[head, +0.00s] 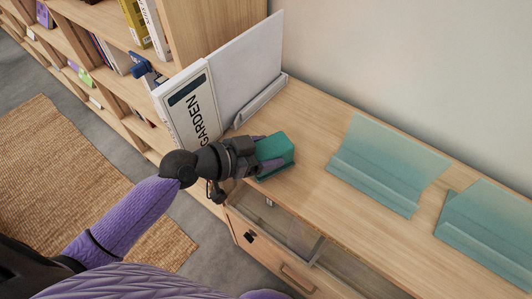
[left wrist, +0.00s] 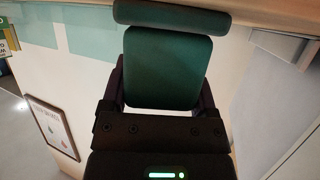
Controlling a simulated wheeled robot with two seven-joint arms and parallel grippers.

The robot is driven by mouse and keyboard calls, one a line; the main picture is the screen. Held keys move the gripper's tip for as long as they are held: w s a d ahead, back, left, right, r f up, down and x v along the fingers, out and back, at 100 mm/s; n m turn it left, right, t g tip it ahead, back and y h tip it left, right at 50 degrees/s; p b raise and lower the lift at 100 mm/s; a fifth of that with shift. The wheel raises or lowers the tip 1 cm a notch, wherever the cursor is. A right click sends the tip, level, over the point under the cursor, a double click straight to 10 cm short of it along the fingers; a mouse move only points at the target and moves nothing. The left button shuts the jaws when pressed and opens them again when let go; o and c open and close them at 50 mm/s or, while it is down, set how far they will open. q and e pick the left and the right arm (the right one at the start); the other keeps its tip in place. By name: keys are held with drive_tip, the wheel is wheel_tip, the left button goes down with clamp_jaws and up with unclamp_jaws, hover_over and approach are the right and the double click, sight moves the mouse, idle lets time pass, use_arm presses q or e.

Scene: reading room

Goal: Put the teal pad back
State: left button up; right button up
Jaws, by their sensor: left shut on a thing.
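The teal pad (head: 281,148) is a small block at the front part of the wooden cabinet top (head: 310,125). My left gripper (head: 268,152) is shut on it, with a finger on either side. I cannot tell whether the pad touches the wood or is just above it. In the left wrist view the pad (left wrist: 167,68) fills the space between the fingers, with a dark teal roll (left wrist: 170,16) at its far end. My right gripper is not in view.
A "GARDEN" book (head: 190,112) stands by a white stand (head: 247,72) left of the pad. Two clear teal stands (head: 385,165) (head: 492,225) are to the right. A drawer (head: 272,232) is open below the front edge. Bare wood lies between pad and stands.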

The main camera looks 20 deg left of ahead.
use_arm(q)
drive_tip(key=o, duration=1.2)
drive_tip(key=shift+r, duration=0.1)
drive_tip(key=v, duration=1.2)
drive_tip(key=shift+b, duration=0.35)
